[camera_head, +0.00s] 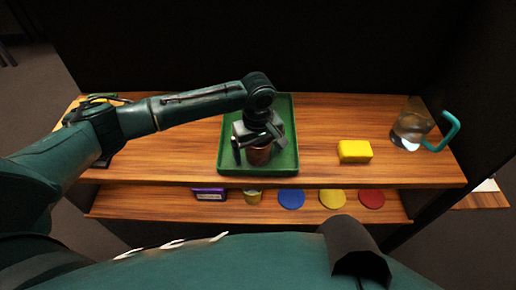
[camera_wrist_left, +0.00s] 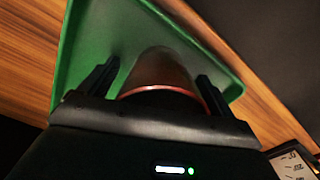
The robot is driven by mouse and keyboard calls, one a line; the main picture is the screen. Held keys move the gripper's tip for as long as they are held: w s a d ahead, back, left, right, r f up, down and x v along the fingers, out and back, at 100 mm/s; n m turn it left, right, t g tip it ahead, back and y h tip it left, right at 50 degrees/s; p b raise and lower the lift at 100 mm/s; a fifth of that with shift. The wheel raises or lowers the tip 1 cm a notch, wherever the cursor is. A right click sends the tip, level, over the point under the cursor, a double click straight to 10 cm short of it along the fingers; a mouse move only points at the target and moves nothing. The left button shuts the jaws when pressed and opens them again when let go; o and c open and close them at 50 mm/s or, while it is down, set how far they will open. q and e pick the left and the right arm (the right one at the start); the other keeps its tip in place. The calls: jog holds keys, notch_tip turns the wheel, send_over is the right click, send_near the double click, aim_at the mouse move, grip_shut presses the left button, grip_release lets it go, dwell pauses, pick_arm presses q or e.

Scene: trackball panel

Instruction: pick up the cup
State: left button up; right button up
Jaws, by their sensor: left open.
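A brown-orange cup (camera_head: 258,156) stands on a green tray (camera_head: 285,110) on the upper wooden shelf. My left gripper (camera_head: 258,140) is over the cup, pointing down, and hides most of it in the head view. In the left wrist view, the cup's rim (camera_wrist_left: 165,89) lies between the two open fingers (camera_wrist_left: 155,80), with a finger to each side. Small gaps show between the fingers and the cup there. The green tray (camera_wrist_left: 85,45) also shows in that view. My right gripper is not in view.
A yellow block (camera_head: 354,151) and a clear pitcher with a teal handle (camera_head: 412,126) stand right of the tray. The lower shelf holds a purple box (camera_head: 209,194), a small yellowish cup (camera_head: 252,196), and blue, yellow and red discs (camera_head: 332,199). A dark wall rises behind.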

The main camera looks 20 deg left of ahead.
pick_arm(q)
jog(key=c, duration=1.1)
jog(key=shift+r, duration=0.15)
